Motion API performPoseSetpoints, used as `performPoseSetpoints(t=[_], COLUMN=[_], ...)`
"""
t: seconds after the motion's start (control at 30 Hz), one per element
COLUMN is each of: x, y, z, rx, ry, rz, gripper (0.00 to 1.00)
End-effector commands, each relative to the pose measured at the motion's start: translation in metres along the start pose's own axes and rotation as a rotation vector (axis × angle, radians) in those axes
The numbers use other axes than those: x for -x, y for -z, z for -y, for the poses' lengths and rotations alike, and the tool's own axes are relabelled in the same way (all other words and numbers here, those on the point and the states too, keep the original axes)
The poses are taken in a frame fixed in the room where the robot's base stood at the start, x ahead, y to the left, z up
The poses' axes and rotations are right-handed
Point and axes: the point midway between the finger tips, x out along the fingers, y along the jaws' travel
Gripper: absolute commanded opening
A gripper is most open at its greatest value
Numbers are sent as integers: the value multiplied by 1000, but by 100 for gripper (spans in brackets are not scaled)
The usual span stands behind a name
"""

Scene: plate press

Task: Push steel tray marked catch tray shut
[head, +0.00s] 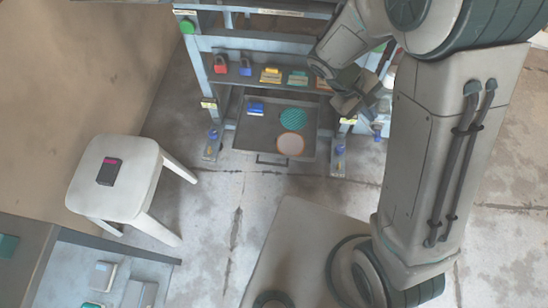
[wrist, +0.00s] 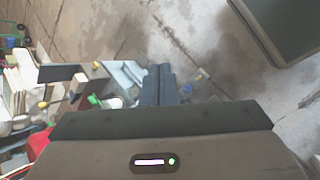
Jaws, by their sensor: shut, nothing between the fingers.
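The steel tray (head: 244,140) is a dark, shallow drawer at the bottom of the press frame in the head view. It sticks out toward me, with a bar handle (head: 272,161) on its front. In it lie a small blue item (head: 256,108), a green round piece (head: 293,119) and a pale disc with an orange rim (head: 290,144). Any catch tray label is too small to read. My gripper (head: 345,106) is above and right of the tray, apart from its handle. In the wrist view the dark fingers (wrist: 158,84) are together with nothing between them.
Above the tray, a shelf (head: 240,76) holds padlocks (head: 221,64) and small coloured blocks (head: 270,75). Frame feet stand on both sides of the tray. A white stool (head: 125,170) with a dark device (head: 109,171) is at left. The floor (head: 230,200) in front of the tray is clear.

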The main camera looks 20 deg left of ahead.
Motion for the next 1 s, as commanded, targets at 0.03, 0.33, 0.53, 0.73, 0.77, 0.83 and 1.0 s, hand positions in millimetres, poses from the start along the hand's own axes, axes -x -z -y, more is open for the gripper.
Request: performPoseSetpoints(t=[0.03,0.33,0.53,0.73,0.77,0.83,1.0], x=[-15,-66,-103,-144,-151,-168,-213], y=[23,133,199,256,263,278,306], z=[16,93,162,244,257,288,359], rx=[75,467,730,995,1036,1130,1349], ry=[-53,-411,-671,-944,-985,-1081,-1301], rz=[15,47,35,0,-7,-26,-76], gripper=[0,0,0,0,0,0,0])
